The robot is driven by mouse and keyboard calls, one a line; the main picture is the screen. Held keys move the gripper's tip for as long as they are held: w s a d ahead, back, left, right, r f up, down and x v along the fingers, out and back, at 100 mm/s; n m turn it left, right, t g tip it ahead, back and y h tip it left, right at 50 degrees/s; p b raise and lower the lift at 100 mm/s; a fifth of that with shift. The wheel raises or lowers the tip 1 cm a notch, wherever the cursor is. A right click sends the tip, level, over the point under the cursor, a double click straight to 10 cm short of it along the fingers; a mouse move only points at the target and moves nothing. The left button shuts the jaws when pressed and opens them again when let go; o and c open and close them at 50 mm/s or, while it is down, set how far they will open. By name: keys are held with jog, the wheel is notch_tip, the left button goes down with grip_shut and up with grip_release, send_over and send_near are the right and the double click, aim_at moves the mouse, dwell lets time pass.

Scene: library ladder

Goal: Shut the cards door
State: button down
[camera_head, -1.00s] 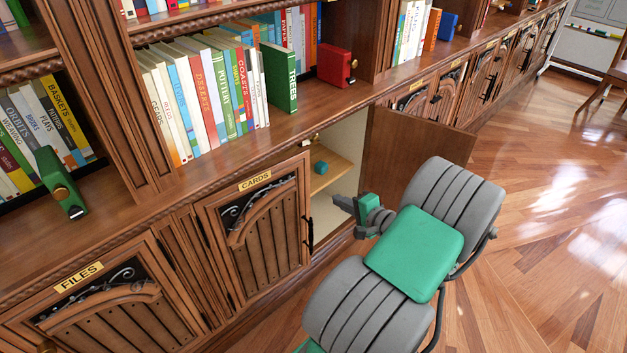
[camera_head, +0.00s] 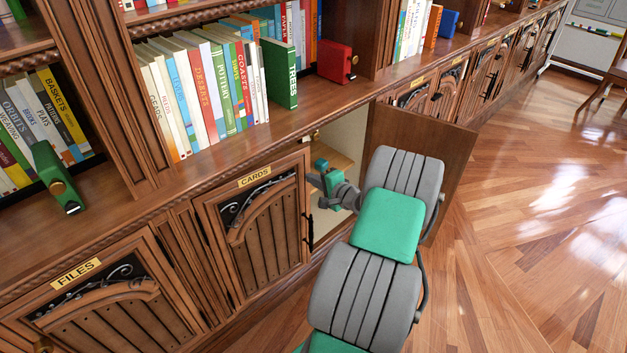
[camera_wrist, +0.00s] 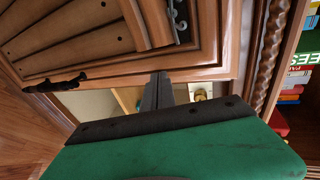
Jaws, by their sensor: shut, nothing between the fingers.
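The cards cabinet has two leaves. My gripper (camera_head: 314,180) is shut and empty, at the opening between the leaves, close to the left leaf's free edge. In the wrist view my shut fingers (camera_wrist: 158,85) point at the opening beside the left leaf (camera_wrist: 90,35). I cannot tell whether they touch it. The left leaf's black handle (camera_wrist: 55,84) shows there too.
A bookshelf ledge (camera_head: 215,165) with books runs above. The FILES cabinet (camera_head: 110,310) is at left.

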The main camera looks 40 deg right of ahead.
aim_at(307, 171)
jog(key=w, duration=0.4)
jog(key=shift+w+d+f+b, duration=0.1)
jog(key=shift+w+d+b, duration=0.1)
jog(key=shift+b, duration=0.15)
jog(key=shift+d+r, duration=0.1)
jog(key=shift+r, duration=0.3)
